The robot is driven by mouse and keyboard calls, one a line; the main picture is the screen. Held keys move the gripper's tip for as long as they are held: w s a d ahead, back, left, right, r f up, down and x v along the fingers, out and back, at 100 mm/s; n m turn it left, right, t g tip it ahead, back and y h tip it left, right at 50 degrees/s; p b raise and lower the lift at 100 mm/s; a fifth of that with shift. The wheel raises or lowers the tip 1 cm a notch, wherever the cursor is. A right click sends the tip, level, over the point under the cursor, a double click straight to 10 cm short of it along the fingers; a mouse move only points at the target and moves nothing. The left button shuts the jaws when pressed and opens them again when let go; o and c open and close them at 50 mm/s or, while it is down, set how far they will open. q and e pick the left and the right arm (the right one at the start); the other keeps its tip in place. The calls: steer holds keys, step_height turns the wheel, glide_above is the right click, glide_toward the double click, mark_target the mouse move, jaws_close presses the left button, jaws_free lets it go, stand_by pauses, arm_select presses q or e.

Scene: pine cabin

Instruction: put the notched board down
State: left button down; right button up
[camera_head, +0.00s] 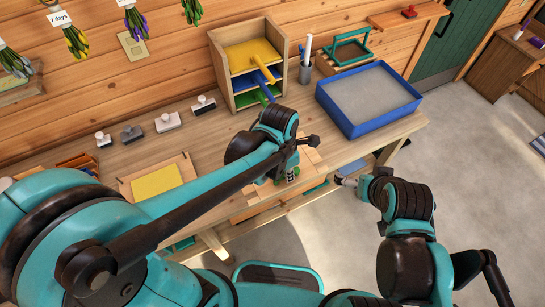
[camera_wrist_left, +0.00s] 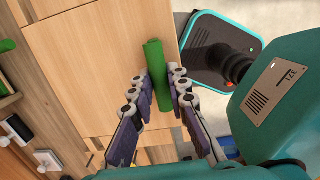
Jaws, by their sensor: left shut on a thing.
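My left gripper (camera_head: 290,172) is over the front part of the workbench. In the left wrist view, its two fingers (camera_wrist_left: 161,95) are closed on the sides of a green bar (camera_wrist_left: 155,60). A little of the green bar also shows in the head view (camera_head: 292,178). A flat pale wooden board (camera_wrist_left: 95,65) lies behind the bar in the wrist view. I cannot tell whether the bar is fixed to it, and I see no clear notches. My right gripper (camera_head: 346,181) is at the bench's front edge, small and partly hidden.
A blue tray (camera_head: 345,126) stands at the bench's right end. A wooden rack (camera_head: 281,48) with yellow, blue and green pieces is at the back. Several stamps, including a white one (camera_head: 168,122), and a board with a yellow sheet (camera_head: 157,181) are to the left.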

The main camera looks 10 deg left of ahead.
arm_select(q)
steer(key=w+a+f+b, duration=0.1)
steer(key=w+a+f, duration=0.1)
steer(key=a, duration=0.1)
steer(key=w+a+f+b, duration=0.1)
steer(key=w+a+f, duration=0.1)
steer(key=a, duration=0.1)
steer(key=w+a+f+b, duration=0.1)
steer(key=w+a+f, duration=0.1)
steer(key=a+f, duration=0.1)
steer(key=shift+w+a, duration=0.2)
steer(key=shift+w, duration=0.05)
steer(key=shift+f+b, duration=0.95)
steer(key=shift+f, duration=1.05)
steer(key=shift+f, duration=0.1)
steer(key=c, duration=1.5)
jaws_free()
steer(key=shift+o, duration=0.2)
